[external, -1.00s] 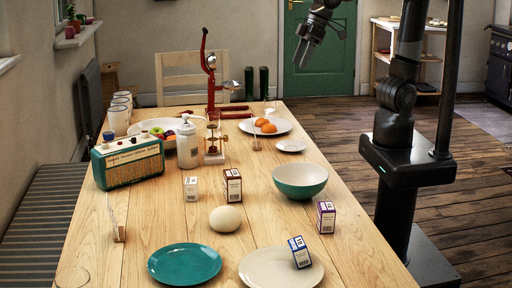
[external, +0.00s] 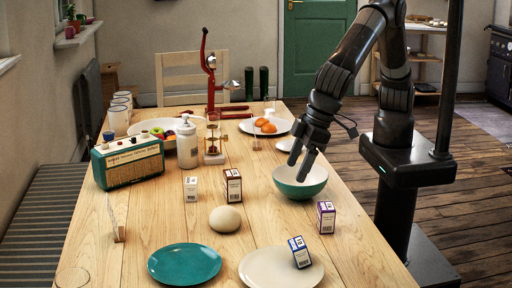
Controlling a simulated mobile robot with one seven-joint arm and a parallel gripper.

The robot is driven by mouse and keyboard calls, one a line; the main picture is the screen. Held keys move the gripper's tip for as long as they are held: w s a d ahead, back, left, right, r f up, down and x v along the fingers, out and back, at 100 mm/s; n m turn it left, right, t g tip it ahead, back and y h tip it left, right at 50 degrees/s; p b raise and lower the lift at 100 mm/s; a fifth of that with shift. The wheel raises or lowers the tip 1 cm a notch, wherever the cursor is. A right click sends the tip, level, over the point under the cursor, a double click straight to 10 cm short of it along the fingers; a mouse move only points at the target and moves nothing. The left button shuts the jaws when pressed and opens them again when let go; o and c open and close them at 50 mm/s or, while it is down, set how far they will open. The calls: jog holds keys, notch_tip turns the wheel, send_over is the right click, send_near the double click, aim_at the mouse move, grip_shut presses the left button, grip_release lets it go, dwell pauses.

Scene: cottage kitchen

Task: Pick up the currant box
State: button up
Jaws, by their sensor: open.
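Several small cartons stand on the table, and their labels are too small to read, so I cannot tell which is the currant box. A purple-and-white box (external: 326,218) stands at the right edge, in front of the bowl. A brown-and-white box (external: 233,186) stands near the middle, with a smaller white box (external: 191,189) to its left. A blue-and-white box (external: 299,252) stands tilted on the cream plate (external: 262,276). My gripper (external: 299,168) is open and empty, pointing down over the green bowl, above and behind the purple box.
The green bowl (external: 288,187) is under my gripper. A round pale ball-like object (external: 225,219) and a teal plate (external: 184,264) lie in front. A radio (external: 128,163), a white bottle (external: 187,146) and a red stand (external: 206,85) stand farther left and back.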

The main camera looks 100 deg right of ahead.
send_near(302, 241)
jog(key=x, duration=1)
jog(key=shift+f, duration=0.25)
jog(key=c, duration=1.2)
jog(key=shift+o, duration=0.2)
jog(key=shift+r, duration=0.15)
